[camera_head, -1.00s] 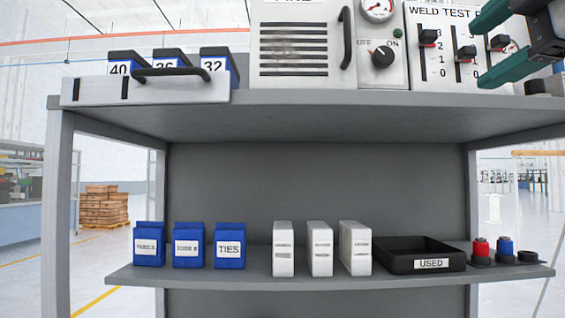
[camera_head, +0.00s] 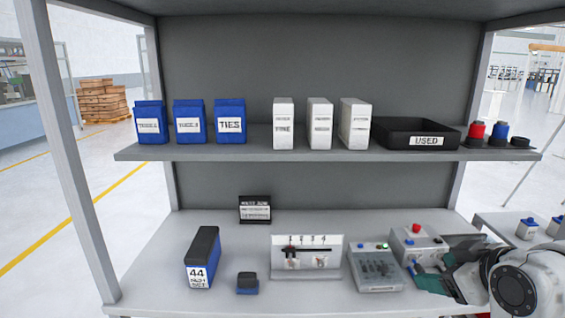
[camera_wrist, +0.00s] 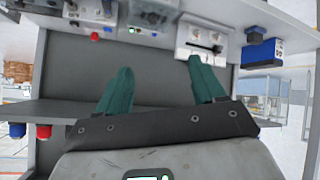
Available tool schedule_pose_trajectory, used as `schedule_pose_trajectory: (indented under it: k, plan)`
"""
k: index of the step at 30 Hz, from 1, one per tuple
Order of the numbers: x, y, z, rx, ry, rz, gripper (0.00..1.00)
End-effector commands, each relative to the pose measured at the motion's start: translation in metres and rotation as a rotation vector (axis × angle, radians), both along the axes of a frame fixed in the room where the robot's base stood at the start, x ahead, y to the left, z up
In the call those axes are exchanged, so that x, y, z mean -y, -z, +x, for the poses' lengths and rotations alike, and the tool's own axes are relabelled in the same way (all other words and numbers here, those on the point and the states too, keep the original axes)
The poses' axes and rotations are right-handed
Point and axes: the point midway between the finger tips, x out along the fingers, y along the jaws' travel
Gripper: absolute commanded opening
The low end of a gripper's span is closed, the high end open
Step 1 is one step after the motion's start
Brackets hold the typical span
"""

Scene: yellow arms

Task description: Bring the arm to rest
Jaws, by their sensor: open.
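My gripper (camera_head: 436,280) has green fingers and is at the lower right of the head view, by the right part of the lower worktop (camera_head: 225,299). In the wrist view its two fingers (camera_wrist: 160,68) are spread apart with nothing between them. Part of my white arm shows at the lower right of the head view. A grey control box with a red button (camera_head: 416,229) stands just behind the fingers in the picture. I cannot tell whether they touch it.
The lower worktop also bears a slider panel (camera_head: 307,263), a grey console (camera_head: 375,268), a blue box marked 44 (camera_head: 199,270) and a small blue block (camera_head: 247,284). The middle shelf above (camera_head: 260,150) holds blue boxes, white boxes, a black USED tray (camera_head: 385,142) and red and blue knobs.

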Motion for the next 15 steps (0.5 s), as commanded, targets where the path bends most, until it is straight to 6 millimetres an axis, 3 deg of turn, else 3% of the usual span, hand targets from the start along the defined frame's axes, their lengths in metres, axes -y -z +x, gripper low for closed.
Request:
schedule_pose_trajectory:
  k: [1, 6, 11, 15]
  plan:
    - [-0.005, 0.032, -0.012, -0.056, 0.021, 0.029, 0.69]
    - [-0.014, 0.121, -0.059, -0.224, 0.119, 0.103, 0.69]
    - [-0.02, 0.195, -0.119, -0.381, 0.218, 0.14, 0.69]
    - [-0.021, 0.25, -0.181, -0.52, 0.309, 0.146, 0.69]
